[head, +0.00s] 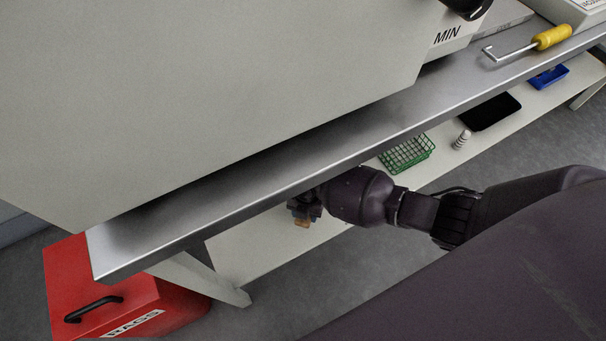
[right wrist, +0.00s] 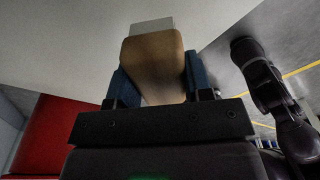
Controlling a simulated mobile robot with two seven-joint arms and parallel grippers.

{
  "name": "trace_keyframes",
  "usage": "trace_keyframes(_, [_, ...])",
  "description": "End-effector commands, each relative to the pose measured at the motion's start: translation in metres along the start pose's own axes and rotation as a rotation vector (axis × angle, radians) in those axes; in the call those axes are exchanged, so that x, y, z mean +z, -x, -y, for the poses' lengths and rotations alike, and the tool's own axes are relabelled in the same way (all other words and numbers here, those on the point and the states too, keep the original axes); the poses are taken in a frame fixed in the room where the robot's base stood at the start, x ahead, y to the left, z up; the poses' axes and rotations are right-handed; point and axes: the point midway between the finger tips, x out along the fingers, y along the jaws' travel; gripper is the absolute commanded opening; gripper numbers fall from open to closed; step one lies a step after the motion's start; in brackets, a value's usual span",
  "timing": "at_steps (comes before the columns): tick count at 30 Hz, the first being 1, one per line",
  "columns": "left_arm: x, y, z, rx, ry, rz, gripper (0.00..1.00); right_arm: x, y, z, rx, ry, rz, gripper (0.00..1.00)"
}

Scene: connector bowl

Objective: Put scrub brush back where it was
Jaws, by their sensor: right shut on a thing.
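The scrub brush (right wrist: 152,68) shows as a tan wooden block with a pale grey part at its far end. My right gripper (right wrist: 158,80) is shut on it, with a blue-grey finger on each side. In the head view my right gripper (head: 305,207) is just below the front edge of the metal bench, above the lower shelf, and partly hidden by its own wrist. A small tan part of the brush (head: 302,222) shows under it. I cannot tell whether the brush touches the shelf. My left gripper does not show in the head view.
The metal bench edge (head: 240,185) runs close above my right gripper. The white lower shelf (head: 240,253) holds a green wire basket (head: 408,152), a ribbed pale cylinder (head: 462,139), a black tray (head: 491,111) and a blue bin (head: 548,77). A red RAGS box (head: 75,275) stands at left.

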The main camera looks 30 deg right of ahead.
Motion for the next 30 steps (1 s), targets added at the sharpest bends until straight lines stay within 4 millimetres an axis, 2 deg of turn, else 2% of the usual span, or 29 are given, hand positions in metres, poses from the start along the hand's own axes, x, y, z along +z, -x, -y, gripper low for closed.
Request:
trace_keyframes(2, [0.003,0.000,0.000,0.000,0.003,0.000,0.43,0.001,-0.004,0.000,0.000,-0.001,0.000,0.21])
trace_keyframes(6, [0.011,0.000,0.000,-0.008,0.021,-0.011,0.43,0.001,-0.025,0.002,-0.004,-0.002,-0.004,0.21])
trace_keyframes(10, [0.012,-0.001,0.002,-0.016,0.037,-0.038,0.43,0.003,-0.041,0.002,-0.005,-0.001,-0.004,0.21])
trace_keyframes(26, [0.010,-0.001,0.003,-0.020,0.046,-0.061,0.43,0.006,-0.047,0.000,0.000,0.000,0.001,0.21])
trace_keyframes(27, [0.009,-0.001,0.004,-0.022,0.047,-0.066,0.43,0.007,-0.047,0.000,0.001,0.000,0.002,0.49])
trace_keyframes(30, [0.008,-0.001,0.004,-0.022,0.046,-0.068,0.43,0.007,-0.046,-0.001,0.001,0.000,0.002,0.65])
